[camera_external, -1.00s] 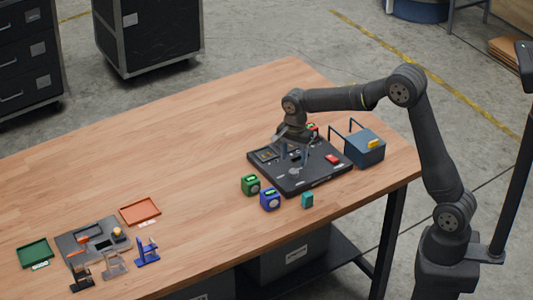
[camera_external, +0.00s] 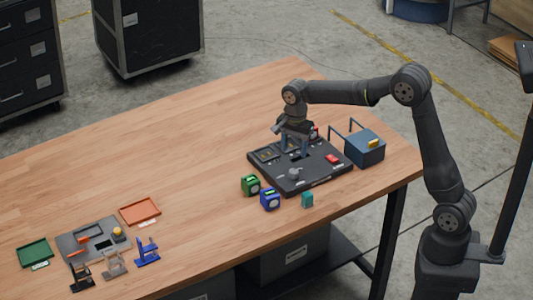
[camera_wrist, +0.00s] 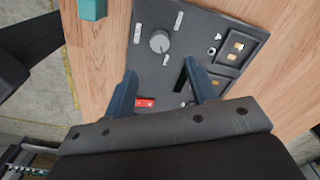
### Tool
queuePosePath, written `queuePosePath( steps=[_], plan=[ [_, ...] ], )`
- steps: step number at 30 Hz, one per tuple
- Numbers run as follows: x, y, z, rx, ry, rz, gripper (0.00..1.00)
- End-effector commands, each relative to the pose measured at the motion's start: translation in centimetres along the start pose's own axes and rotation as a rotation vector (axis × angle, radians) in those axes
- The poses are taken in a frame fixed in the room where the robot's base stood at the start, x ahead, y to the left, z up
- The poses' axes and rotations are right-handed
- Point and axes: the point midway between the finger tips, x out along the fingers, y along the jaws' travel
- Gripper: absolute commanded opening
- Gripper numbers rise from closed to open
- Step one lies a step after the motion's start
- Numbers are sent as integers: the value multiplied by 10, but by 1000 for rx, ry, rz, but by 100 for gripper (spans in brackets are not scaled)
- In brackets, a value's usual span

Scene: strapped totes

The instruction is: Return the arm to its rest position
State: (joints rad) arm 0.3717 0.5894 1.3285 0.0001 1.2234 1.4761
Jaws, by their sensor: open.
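My gripper (camera_external: 293,146) is over the back part of the black panel (camera_external: 318,178) on the wooden table. In the wrist view its two blue-grey fingers (camera_wrist: 165,95) are apart with nothing between them. The black panel (camera_wrist: 198,22) below shows a round grey knob (camera_wrist: 160,41), a dark slot (camera_wrist: 180,77) and a red part (camera_wrist: 145,103) partly behind a finger. In the external view the knob (camera_external: 294,174) and red part (camera_external: 332,159) are both clear of the gripper.
A blue box with upright posts (camera_external: 364,150) stands right of the panel. A green block (camera_external: 250,185), a blue block (camera_external: 269,199) and a teal block (camera_external: 307,200) stand in front. Trays (camera_external: 140,210) and small stands (camera_external: 147,252) are at left. The table's middle is clear.

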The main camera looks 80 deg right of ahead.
Motion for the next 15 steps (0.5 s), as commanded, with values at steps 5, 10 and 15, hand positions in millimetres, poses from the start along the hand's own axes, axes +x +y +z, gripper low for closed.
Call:
queuePosePath(
  steps=[5, 10, 15],
  plan=[
    [38, 1, 0, 0, 0, 4, 52],
    [72, 1, 0, 0, 0, 5, 52],
    [93, 0, 0, -42, 0, -1, 52]
  ],
)
